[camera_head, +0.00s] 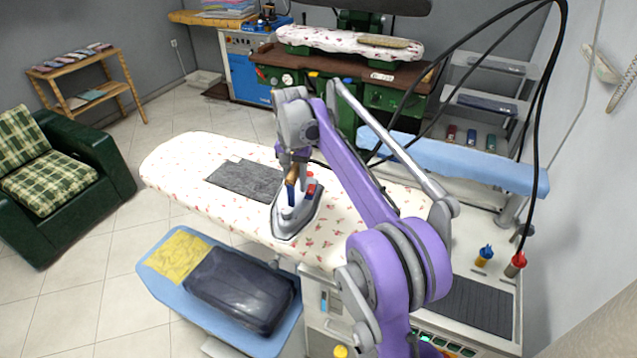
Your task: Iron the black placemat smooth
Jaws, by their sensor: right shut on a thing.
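The black placemat (244,180) lies on the flower-patterned ironing board (180,158), left of the iron. It looks dark grey, with a small uneven spot at its far edge. The iron (297,213) has a grey soleplate, a white, blue and red body and a brown handle. My right gripper (293,166) is shut on the iron's handle from above. The iron is at the placemat's right end, mostly over bare board; I cannot tell whether it touches the board or hovers slightly. My left gripper is not in view.
A blue-edged lower shelf (158,262) holds a yellow cloth (180,256) and a dark folded bundle (240,290). A light blue padded arm (450,160) stands right of the board. Black cables (480,50) hang at the right. A green armchair (60,180) is at the left.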

